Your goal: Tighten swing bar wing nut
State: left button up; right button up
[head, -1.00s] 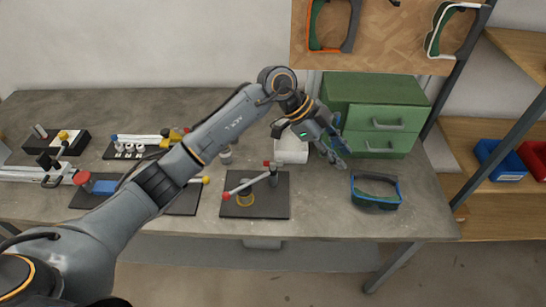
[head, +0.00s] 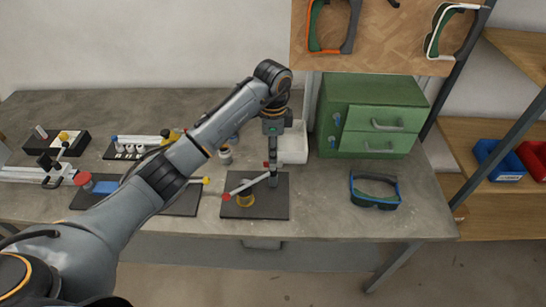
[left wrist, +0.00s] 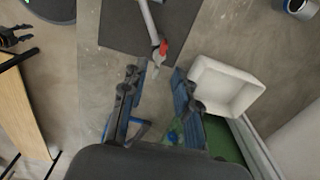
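The swing bar (head: 247,186) is a pale rod with a red ball at its left end. It runs to a dark upright post (head: 273,177) on a black base plate (head: 268,207). A red part, apparently the wing nut (left wrist: 163,46), sits at the post end in the left wrist view; red also shows at the post top in the head view. My left gripper (left wrist: 159,68) is open and empty. It points down above the post, with the red part just beyond its fingertips. The arm partly hides the post top in the head view. My right gripper is out of view.
A white bin (head: 294,145) is close behind the post, and green drawers (head: 375,118) stand at right. Goggles (head: 375,190) lie at the right. Other fixtures (head: 140,147) occupy the table's left.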

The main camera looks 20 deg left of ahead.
aim_at(273, 165)
pick_arm(q)
jog(key=shift+f+p, duration=0.3)
jog(key=shift+f, duration=1.8)
grip_shut()
